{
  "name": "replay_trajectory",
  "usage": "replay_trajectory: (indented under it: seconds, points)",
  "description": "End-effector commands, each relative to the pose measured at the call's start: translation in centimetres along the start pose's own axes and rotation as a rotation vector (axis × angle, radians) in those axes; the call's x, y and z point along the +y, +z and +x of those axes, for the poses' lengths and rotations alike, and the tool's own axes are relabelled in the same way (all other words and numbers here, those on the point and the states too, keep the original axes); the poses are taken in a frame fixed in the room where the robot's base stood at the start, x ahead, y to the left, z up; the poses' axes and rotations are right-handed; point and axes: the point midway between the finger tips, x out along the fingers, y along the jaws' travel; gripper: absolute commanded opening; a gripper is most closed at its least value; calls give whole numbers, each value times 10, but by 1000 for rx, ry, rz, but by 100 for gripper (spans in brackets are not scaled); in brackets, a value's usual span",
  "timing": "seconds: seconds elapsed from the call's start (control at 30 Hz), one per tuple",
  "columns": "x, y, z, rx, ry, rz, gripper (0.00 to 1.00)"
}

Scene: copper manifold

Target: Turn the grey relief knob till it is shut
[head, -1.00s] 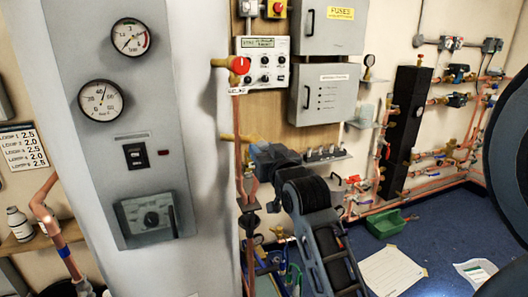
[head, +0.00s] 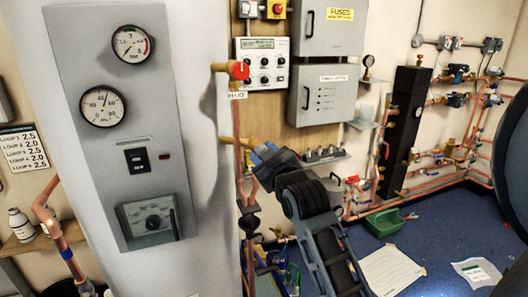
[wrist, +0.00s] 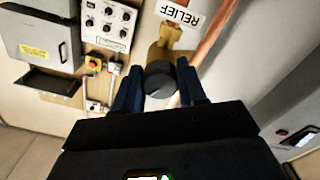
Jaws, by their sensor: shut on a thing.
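The grey relief knob (wrist: 160,80) sits at the end of a brass valve body (wrist: 166,52) in the wrist view, with a white RELIEF label (wrist: 181,12) beside it. My gripper (wrist: 160,86) has one finger on each side of the knob and is shut on it. In the head view, my gripper (head: 262,158) is at the end of a brass fitting (head: 234,141) on a copper pipe. The knob itself is hidden there by my gripper.
A red knob (head: 239,70) on a brass valve is above my gripper. A control panel (head: 262,64) and a grey box (head: 324,95) are on the wall behind. A white casing with gauges (head: 132,43) stands left. A green tray (head: 384,222) lies on the blue floor.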

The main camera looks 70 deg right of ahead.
Motion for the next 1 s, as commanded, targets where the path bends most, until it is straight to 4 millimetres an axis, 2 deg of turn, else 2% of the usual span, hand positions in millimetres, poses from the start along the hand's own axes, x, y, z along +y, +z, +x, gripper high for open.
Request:
replay_trajectory:
  seconds: [0.5, 1.0]
  points:
    - [1, -2, 0, 0, -4, -397, 10]
    - [1, 0, 0, -1, -1, -512, 10]
